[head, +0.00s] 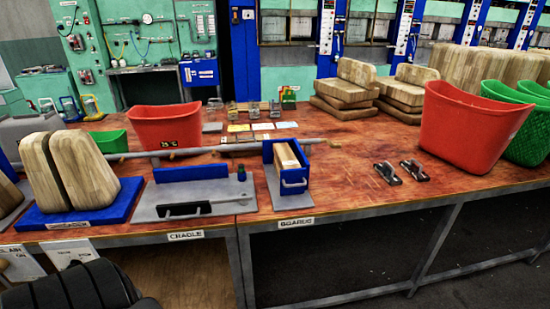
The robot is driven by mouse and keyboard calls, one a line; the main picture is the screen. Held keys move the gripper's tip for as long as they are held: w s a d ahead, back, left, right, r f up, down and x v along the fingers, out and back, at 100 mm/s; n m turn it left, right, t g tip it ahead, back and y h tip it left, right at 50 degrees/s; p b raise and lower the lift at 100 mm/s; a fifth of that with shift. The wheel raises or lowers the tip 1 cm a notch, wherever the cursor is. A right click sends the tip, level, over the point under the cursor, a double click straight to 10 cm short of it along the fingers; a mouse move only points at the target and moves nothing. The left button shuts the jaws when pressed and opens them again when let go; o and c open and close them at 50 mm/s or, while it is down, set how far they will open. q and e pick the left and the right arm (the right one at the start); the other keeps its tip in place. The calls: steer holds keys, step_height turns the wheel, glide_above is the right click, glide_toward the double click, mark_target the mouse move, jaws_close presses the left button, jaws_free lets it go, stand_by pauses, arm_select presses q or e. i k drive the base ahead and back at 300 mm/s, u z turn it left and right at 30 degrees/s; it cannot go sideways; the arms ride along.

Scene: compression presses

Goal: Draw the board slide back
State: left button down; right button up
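The board slide (292,183) stands on the bench in the middle of the head view. A wooden board (288,156) lies inside the blue frame, on a grey base plate (272,194). How far the slide is pushed in or drawn out I cannot tell. Neither of my grippers shows in the head view. A dark rounded part, likely my arm, shows at the bottom left, far from the slide.
Left of the slide is a grey cradle plate (222,195) with a blue backstop. A grey rail (225,147) runs behind. Two black metal pieces (387,173) lie to the right, near a red bin (470,130). Bench between slide and black pieces is clear.

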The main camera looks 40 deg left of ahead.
mark_target(292, 181)
steer(key=z, duration=0.05)
steer(key=k, duration=0.1)
steer(key=u, duration=1.2)
